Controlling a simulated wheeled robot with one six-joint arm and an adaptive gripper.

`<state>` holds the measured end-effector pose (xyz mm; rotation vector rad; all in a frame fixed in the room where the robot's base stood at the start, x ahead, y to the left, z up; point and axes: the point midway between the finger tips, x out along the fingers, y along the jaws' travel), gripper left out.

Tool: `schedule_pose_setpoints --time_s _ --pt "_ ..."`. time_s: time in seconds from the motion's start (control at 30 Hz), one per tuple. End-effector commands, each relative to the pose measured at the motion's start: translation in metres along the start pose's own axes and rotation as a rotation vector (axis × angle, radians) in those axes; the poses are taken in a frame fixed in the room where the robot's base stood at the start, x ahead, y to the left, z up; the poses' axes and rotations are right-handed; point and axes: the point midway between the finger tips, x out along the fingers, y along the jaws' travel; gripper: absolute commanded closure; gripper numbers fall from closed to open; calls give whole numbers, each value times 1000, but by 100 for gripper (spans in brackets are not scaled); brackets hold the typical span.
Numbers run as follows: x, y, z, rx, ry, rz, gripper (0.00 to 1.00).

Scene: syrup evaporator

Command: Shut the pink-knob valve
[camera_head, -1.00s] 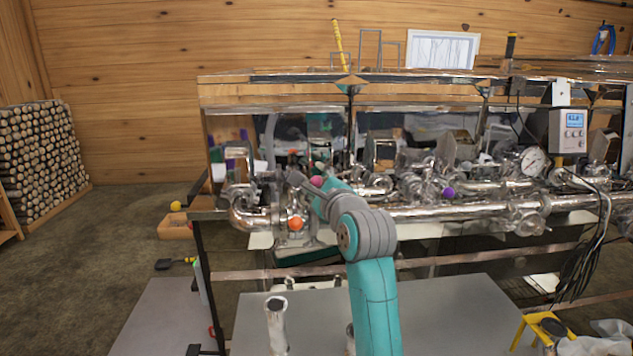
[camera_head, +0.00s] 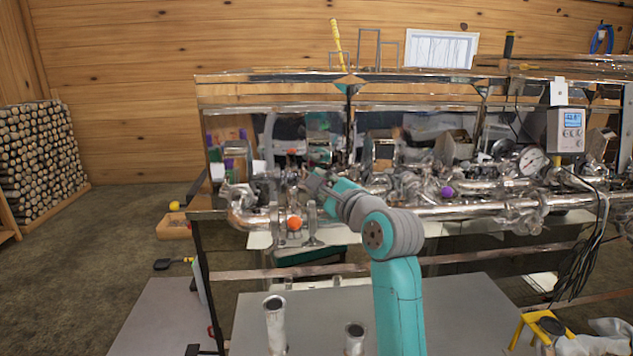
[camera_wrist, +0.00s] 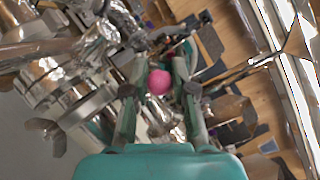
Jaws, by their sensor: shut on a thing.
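The pink knob (camera_wrist: 159,82) of the valve shows in the wrist view as a round pink ball between the two fingers of my gripper (camera_wrist: 160,76). The fingers are shut on it, one on each side. In the head view my gripper (camera_head: 312,180) is at the shiny metal pipework at the front of the evaporator (camera_head: 350,92). The pink knob is hidden there behind my gripper and wrist. The valve's lever and body are too cluttered to make out clearly.
An orange knob (camera_head: 294,223) sits just below and left of my gripper. A purple knob (camera_head: 447,192) is on the pipes to the right. A pressure gauge (camera_head: 531,160) and a control box (camera_head: 566,131) with hanging cables are further right. Open floor lies to the left.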

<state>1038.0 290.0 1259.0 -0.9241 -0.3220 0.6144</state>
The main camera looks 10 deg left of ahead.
Motion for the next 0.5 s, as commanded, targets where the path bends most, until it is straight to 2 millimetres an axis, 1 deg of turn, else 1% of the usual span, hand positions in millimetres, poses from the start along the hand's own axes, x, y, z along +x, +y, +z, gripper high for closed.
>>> schedule_pose_setpoints --time_s 0.03,0.27,0.5 --pt "-4 -1 -4 3 -22 18 100" --pt "-24 -6 -12 4 -174 126 100" --pt "-44 -15 -24 4 -349 250 100"
